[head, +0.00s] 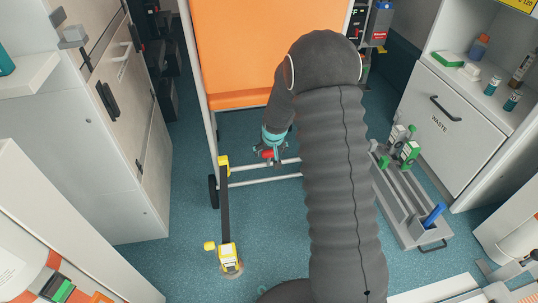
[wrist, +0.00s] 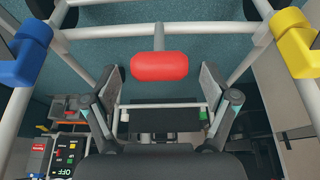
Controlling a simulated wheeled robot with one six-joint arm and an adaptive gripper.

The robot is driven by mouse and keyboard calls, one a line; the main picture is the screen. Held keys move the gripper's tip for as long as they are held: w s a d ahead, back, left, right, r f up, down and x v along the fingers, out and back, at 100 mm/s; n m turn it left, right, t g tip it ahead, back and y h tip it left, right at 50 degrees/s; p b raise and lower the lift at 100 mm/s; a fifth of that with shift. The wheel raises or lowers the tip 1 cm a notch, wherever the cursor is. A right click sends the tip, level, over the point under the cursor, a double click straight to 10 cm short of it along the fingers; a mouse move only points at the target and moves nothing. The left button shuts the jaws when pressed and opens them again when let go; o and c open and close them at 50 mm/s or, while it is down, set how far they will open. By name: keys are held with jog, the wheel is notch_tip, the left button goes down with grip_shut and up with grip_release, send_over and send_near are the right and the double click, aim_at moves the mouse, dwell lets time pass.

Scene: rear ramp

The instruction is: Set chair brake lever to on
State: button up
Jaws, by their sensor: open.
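The chair (head: 237,95) has an orange seat panel and a white tubular frame. Its brake lever appears to be the red rounded grip on a short grey stem, attached to a frame crossbar; it shows in the wrist view (wrist: 160,67). In the head view only a bit of red (head: 268,154) shows at my fingertips. My gripper (head: 272,141) is low in front of the chair. In the wrist view its two fingers (wrist: 161,84) stand apart, one on each side of the red grip, with visible gaps. I cannot tell the lever's setting. My arm hides the chair's right side.
A yellow clamp (head: 223,166) on the chair's left leg has a dark strap (head: 225,210) down to a yellow floor anchor (head: 228,257). A blue clamp (wrist: 27,50) is on the other side. A grey tray (head: 407,205) lies right of my arm. The blue floor at left is clear.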

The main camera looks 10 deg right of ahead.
aim_at(269, 159)
jog(key=shift+x, duration=1.15)
grip_shut()
jog(key=shift+a, duration=0.1)
